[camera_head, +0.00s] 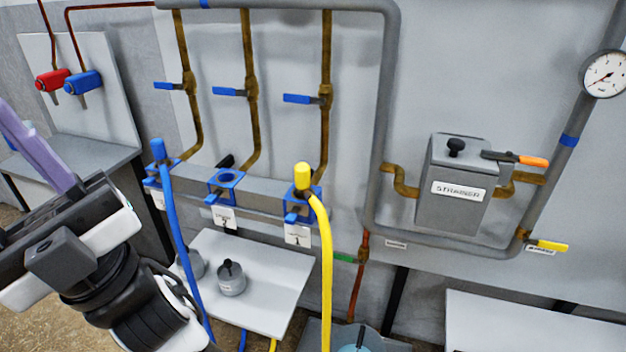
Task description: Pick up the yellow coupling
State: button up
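The yellow coupling (302,176) is a short, upright cylinder at the top end of the yellow hose (326,260). It is at the rightmost blue holder (304,200) on the grey wall rail. The hose curves down from it to the right. My gripper (22,125) is at the left edge, far left of the coupling and clear of it. A purple finger points up and left, and the left picture edge cuts off part of the gripper. Whether the fingers are apart or closed is not clear.
A blue coupling (158,150) with a blue hose (178,235) is at the leftmost holder. The middle holder (227,183) looks empty. Pipes with blue-handled valves (324,97) run above. A white shelf (265,312) with grey canisters is below. A strainer box (459,185) is right.

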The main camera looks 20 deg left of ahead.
aim_at(303, 170)
jog(key=z, duration=1.6)
jog(key=j+u, duration=0.1)
jog(key=u, duration=1.95)
jog(key=i+l+u, duration=0.4)
jog(key=l, duration=0.3)
jog(key=i+l+u, duration=0.2)
jog(key=i+l, duration=0.1)
jog(key=l, duration=0.1)
